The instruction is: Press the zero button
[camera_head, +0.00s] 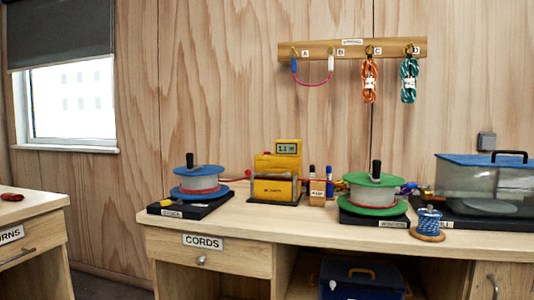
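A yellow device (277,176) with a small display (287,148) on top stands on the table, left of centre. The display seems to read about 1.1, though the digits are small. I cannot make out which part of it is a zero button. A small red knob-like thing (248,173) shows at its left side. Neither of my grippers is in view.
A blue-flanged reel (200,171) stands left of the device, a green-flanged reel (374,178) right. Between are markers (329,173) and a small block (317,192). A lidded clear box (480,180) and blue cord spool (428,222) are further right. The front edge is mostly clear.

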